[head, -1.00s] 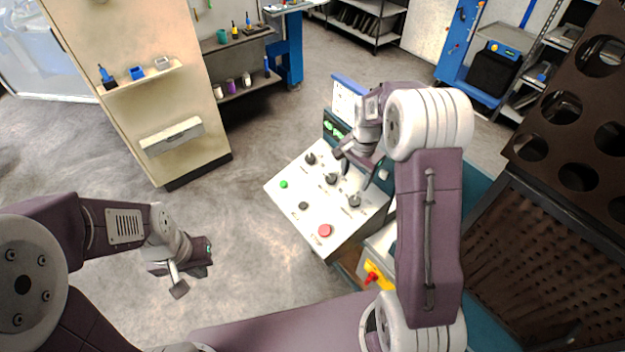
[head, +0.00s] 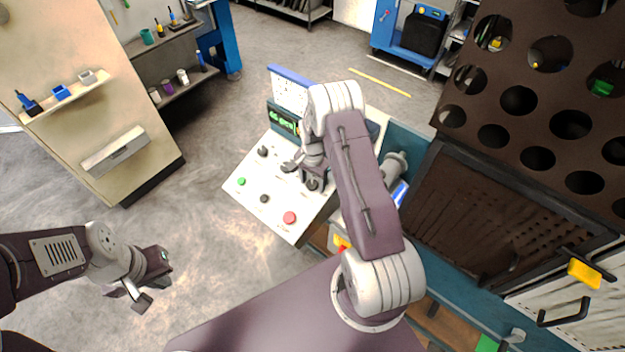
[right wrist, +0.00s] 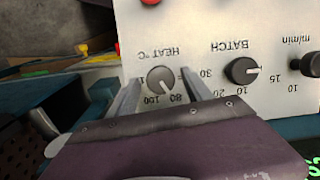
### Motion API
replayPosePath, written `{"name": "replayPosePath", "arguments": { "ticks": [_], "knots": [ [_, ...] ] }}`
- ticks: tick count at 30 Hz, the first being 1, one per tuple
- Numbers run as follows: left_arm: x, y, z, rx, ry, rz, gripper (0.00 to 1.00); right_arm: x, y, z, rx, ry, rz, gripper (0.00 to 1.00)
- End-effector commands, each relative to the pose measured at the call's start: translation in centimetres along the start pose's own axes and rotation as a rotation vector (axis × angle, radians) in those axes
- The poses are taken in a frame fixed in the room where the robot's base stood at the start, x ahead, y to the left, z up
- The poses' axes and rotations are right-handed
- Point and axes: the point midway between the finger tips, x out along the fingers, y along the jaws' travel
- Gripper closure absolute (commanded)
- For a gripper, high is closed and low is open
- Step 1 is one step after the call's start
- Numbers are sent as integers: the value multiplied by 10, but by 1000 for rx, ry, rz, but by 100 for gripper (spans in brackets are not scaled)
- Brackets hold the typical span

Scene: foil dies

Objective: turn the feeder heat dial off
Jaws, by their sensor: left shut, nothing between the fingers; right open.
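The feeder's white sloped panel (head: 250,205) stands in the middle of the head view. The heat dial (right wrist: 161,79), a round dark grey knob under upside-down "HEAT °C" lettering, shows in the right wrist view. My right gripper (right wrist: 160,92) is open, with one finger on each side of the dial; I cannot tell whether they touch it. A pale mark on the knob points toward the lower right, near the 80. In the head view my right gripper (head: 304,175) partly covers the dials. My left gripper (head: 143,296) is shut and empty, away from the panel at the lower left.
The batch dial (right wrist: 242,71) and the m/min dial (right wrist: 311,64) sit beside the heat dial. The panel also has a red button (head: 289,217), a green button (head: 241,181) and a lit display (head: 283,120). A dark perforated rack (head: 518,100) stands at right. Floor left of the panel is clear.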

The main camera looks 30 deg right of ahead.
Motion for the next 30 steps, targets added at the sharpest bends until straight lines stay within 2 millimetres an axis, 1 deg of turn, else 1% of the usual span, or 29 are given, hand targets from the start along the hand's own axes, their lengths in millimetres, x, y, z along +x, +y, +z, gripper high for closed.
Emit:
{"name": "replayPosePath", "arguments": {
  "ticks": [6,8,9,11,12,13,30],
  "knots": [
    [0,0,0,0,0,0,100,1,0,0,0,0,0,41],
    [0,0,0,0,0,0,100,1,0,0,0,0,0,58],
    [0,0,0,0,0,0,100,1,0,0,0,0,0,69],
    [0,0,0,0,0,0,100,1,0,0,0,1,-1,86],
    [0,0,0,0,0,0,100,1,0,0,0,1,-1,97],
    [0,0,0,0,0,0,100,1,0,0,0,1,-1,100],
    [1,0,0,0,0,0,100,0,-1,-1,-16,3,2,100]
  ]
}}
